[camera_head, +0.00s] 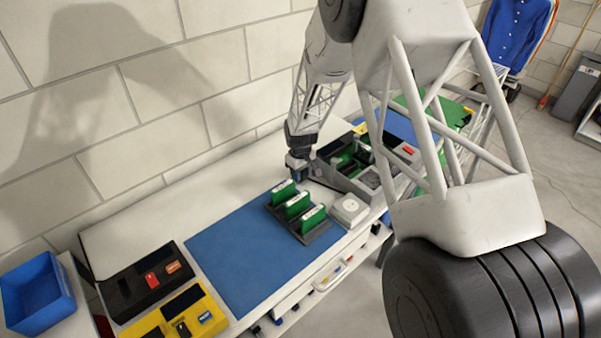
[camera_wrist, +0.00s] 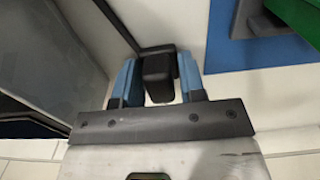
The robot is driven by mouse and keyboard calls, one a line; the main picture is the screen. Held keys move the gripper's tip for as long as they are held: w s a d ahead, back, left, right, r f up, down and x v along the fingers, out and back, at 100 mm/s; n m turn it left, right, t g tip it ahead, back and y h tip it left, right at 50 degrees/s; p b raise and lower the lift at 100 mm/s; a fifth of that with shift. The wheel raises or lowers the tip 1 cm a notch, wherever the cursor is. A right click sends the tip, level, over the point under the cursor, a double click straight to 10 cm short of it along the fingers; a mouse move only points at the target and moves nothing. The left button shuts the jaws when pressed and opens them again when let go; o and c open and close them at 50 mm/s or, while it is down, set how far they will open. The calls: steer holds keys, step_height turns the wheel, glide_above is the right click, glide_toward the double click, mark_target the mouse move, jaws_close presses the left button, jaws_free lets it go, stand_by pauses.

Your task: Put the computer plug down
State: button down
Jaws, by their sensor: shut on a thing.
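My gripper (camera_head: 298,172) is over the white table near the wall, between the blue mat and the grey tray. In the wrist view its blue fingers (camera_wrist: 158,82) are shut on a black computer plug (camera_wrist: 157,72). A dark cable (camera_wrist: 118,25) runs from the plug toward the upper left. In the head view the plug is too small and hidden by the gripper to make out. I cannot tell whether the plug touches the table (camera_head: 140,228).
The blue mat (camera_head: 235,262) carries a dark rack (camera_head: 316,234) with upright green boards. A white round-topped device (camera_head: 349,209) stands beside it. A grey compartment tray (camera_head: 345,181) is to the right. Black (camera_head: 122,298) and yellow (camera_head: 206,299) trays and a blue bin (camera_head: 62,306) are at left.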

steer(key=c, duration=0.7)
jaws_free()
steer(key=shift+r, duration=0.15)
step_height(320, 180, up, 13)
stand_by(0.3)
stand_by(0.5)
